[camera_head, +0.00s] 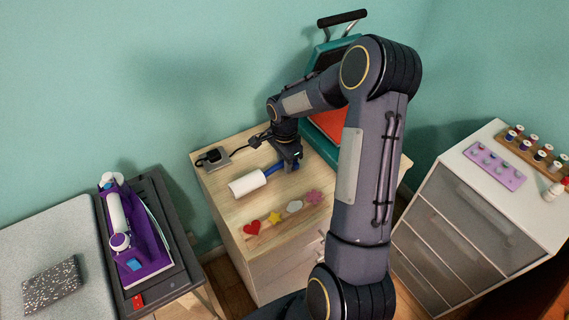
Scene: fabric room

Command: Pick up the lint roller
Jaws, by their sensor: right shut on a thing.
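The lint roller has a white cylinder (247,184) and a blue handle (274,168). It is at the top of the light wooden cabinet (215,180), with the white end toward the lower left. My right gripper (287,165) is shut on the blue handle from above, and its fingers hide the handle's far end. I cannot tell whether the roller is touching the cabinet top or slightly above it. My left gripper is not in view.
A small dark device (212,157) lies behind the roller. Heart, star and flower patches (274,217) lie in front. A teal heat press (325,125) stands behind my arm. A purple iron stand (135,235) is at left, a drawer unit (470,215) with thread spools at right.

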